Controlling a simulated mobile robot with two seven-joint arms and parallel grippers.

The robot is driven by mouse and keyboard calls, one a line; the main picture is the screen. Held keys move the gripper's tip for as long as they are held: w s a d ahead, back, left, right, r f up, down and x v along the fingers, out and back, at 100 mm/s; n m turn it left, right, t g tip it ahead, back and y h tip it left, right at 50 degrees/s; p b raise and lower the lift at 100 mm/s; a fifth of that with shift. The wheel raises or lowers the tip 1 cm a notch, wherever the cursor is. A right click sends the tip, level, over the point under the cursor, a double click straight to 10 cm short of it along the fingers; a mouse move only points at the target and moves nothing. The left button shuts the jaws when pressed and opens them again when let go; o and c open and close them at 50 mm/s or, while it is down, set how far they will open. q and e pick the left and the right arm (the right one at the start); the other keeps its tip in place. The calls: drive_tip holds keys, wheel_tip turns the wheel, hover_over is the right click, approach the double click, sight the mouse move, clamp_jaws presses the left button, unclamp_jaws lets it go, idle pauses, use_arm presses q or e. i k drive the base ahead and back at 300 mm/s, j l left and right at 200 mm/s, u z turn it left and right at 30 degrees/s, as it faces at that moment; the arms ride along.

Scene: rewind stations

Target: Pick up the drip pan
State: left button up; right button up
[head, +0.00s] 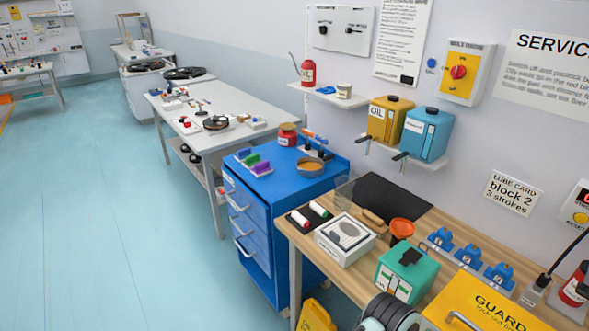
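No gripper of mine shows in the head view. I cannot tell for sure which thing is the drip pan. A small round orange-tan pan (309,167) sits on top of the blue drawer cabinet (285,185), towards its right front corner. It looks shallow and level. A flat black rectangle (392,190) lies at the back of the wooden workbench (328,268), below the yellow oil can (389,119) and the blue can (427,134) on their wall shelf; I cannot tell whether it is a mat or a tray.
The workbench also holds a white box (345,238), an orange funnel (402,229), a green can (402,271), blue clamp-like parts (468,256) and a yellow guard (485,305). Colored blocks and a red jar (287,135) share the cabinet top. Floor (110,230) at left is clear.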

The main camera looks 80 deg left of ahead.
sight(309, 167)
drive_tip(key=u, duration=1.95)
drive_tip(key=z, duration=0.3)
drive_tip(key=j+z, duration=0.55)
drive_tip(key=z, duration=0.15)
drive_tip(key=j+z, duration=0.35)
drive_tip(key=k+j+z, duration=0.15)
drive_tip(key=j, duration=0.15)
drive_tip(key=j+z, duration=0.1)
drive_tip(key=j, duration=0.2)
drive_tip(key=k+j+z, duration=0.15)
drive_tip(key=j, duration=0.15)
